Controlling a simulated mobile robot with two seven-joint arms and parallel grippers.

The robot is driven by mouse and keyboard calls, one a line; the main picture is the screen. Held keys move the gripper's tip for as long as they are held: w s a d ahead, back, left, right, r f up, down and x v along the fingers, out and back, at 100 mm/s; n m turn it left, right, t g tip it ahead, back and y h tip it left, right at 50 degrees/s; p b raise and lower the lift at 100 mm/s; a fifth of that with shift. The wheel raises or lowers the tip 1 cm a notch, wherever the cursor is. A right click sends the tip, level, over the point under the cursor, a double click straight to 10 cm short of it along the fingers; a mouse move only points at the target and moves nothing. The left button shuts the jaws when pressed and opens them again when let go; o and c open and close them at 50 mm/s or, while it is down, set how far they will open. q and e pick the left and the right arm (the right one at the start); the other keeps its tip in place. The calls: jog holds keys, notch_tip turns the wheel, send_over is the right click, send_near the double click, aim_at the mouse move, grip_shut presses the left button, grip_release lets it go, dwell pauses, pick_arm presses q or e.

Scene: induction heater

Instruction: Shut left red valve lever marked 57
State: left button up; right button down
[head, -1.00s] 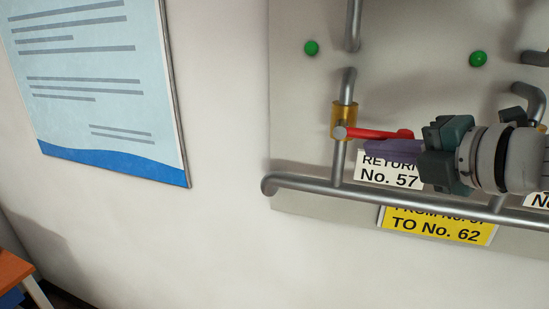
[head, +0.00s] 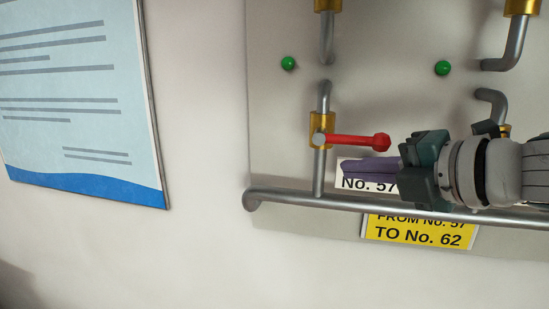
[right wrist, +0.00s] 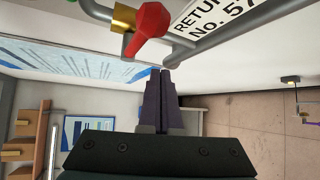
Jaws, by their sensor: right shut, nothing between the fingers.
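The red valve lever (head: 358,141) sits on a brass valve body (head: 321,131) on a vertical grey pipe. It points to the right, across the pipe, roughly level. The white label No. 57 (head: 355,184) is just below it, partly hidden by my fingers. My right gripper (head: 347,170) is shut and empty, its purple fingers just below the lever in the head view. In the right wrist view the red lever (right wrist: 152,24) shows above the shut fingertips (right wrist: 160,72), with a gap between them. My left gripper is not in view.
A horizontal pipe (head: 290,199) runs under the valve, above a yellow label TO No. 62 (head: 419,232). Green knobs (head: 288,63) and (head: 442,68) are higher on the panel. More pipes and brass fittings (head: 523,6) are at right. A blue poster (head: 80,100) hangs at left.

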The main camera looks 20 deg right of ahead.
jog(key=s+a+r+b, duration=0.1)
jog(key=s+a+r, duration=0.1)
jog(key=s+r, duration=0.2)
jog(key=shift+a+r+b, duration=0.3)
jog(key=shift+r+b, duration=0.1)
jog(key=shift+r, duration=0.3)
